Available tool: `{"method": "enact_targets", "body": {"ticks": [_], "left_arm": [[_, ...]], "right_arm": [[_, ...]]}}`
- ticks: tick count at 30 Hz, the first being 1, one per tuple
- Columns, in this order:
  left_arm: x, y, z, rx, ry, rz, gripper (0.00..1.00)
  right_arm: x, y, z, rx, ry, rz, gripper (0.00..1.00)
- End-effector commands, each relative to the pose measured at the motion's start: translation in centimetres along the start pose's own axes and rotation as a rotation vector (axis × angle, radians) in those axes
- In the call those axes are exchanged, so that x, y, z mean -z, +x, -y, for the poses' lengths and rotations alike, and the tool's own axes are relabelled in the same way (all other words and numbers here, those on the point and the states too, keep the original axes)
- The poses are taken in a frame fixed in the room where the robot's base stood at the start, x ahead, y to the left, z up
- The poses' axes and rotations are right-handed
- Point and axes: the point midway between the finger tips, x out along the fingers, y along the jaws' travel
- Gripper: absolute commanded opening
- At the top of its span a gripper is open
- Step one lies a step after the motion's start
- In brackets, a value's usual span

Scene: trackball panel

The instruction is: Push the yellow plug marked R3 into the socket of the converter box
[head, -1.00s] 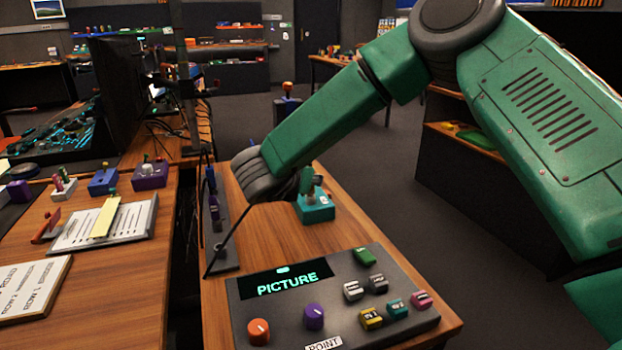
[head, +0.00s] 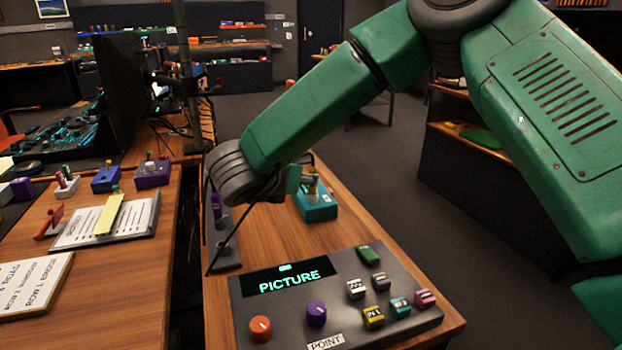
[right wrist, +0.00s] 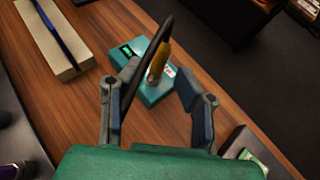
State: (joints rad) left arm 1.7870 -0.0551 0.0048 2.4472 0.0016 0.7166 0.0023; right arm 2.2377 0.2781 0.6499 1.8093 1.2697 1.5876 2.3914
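The converter box (head: 318,207) is a small teal box on the wooden bench; the right wrist view also shows it (right wrist: 155,95), with a dark green-lit window. A yellow plug (right wrist: 157,62) with a thick black cable stands upright at the box's top. It looks seated there, but its lower end is too small to judge depth; its marking is not readable. In the head view it is a small yellowish stub (head: 313,186). My right gripper (right wrist: 160,77) is open, its fingers apart on either side of the plug with visible gaps. My left gripper is out of view.
A grey control panel (head: 345,262) with knobs, coloured keys and a "PICTURE" display lies in front of the box. A dark rack (head: 226,252) with purple plugs stands to its left. A tan block (right wrist: 62,50) lies near the box. Bare wood surrounds the box.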

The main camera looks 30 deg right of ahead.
Motion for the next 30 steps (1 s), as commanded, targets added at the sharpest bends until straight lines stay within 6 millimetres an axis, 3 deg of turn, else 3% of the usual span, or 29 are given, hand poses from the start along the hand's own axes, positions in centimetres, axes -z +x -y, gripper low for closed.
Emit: {"method": "enact_targets", "body": {"ticks": [3,9,30], "left_arm": [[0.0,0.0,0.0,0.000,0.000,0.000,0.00],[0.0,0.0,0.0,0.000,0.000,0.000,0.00],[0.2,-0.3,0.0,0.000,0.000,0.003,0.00]], "right_arm": [[0.0,-2.5,-0.1,-0.002,-0.001,0.000,0.29],[0.1,-5.1,-0.1,-0.001,-0.001,-0.001,0.29],[-0.2,-5.8,-0.1,0.001,-0.001,-0.001,0.29]]}}
